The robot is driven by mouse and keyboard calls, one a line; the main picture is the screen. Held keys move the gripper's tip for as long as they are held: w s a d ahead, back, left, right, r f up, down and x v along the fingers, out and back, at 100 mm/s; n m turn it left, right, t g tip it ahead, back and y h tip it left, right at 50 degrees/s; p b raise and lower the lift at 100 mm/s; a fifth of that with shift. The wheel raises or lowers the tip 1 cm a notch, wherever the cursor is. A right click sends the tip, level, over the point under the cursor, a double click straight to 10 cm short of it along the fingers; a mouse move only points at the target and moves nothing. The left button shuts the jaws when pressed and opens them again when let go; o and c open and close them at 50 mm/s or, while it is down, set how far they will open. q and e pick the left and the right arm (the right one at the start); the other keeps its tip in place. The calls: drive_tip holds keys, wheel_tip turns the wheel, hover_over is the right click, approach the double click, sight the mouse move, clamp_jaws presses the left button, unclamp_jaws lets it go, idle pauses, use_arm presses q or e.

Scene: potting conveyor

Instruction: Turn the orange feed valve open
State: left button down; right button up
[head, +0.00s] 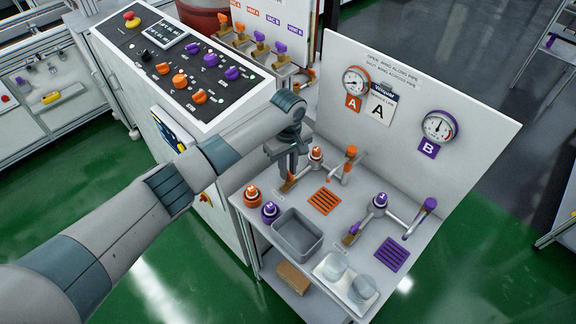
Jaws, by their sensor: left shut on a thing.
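The orange feed valve (287,186) is at the near left end of the orange-marked pipe line on the white bench, with a brass-coloured body and an orange wing. My left gripper (290,176) points down over it and is shut on its wing. The fingers hide most of the wing, so its angle to the pipe cannot be told. An orange-capped fitting (316,154) and an upright orange-topped part (350,155) stand further along this line. A board behind reads open for wing along pipe, shut for wing across pipe. My right gripper is not in view.
A purple-marked line (381,201) runs to the right. A grey bin (297,235), loose orange (252,196) and purple (270,211) capped pieces and a tray of clear cups (349,282) stand nearby. Gauges A (355,81) and B (438,127) are on the board. A control console (180,70) is behind my left arm.

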use_arm(q)
drive_tip(key=m+p, duration=0.2)
drive_tip(key=m, duration=0.1)
drive_tip(key=shift+r+m, duration=0.15)
drive_tip(key=shift+m, duration=0.15)
drive_tip(key=m+p, duration=0.1)
drive_tip(key=m, duration=0.3)
drive_tip(key=shift+d+p, duration=0.15)
drive_tip(key=shift+p, duration=0.2)
drive_tip(key=m+p, duration=0.1)
drive_tip(key=m, duration=0.3)
drive_tip(key=shift+d+m, duration=0.1)
drive_tip(key=shift+m, duration=1.8)
drive_tip(key=c, duration=1.9)
unclamp_jaws()
drive_tip(key=shift+o, duration=0.2)
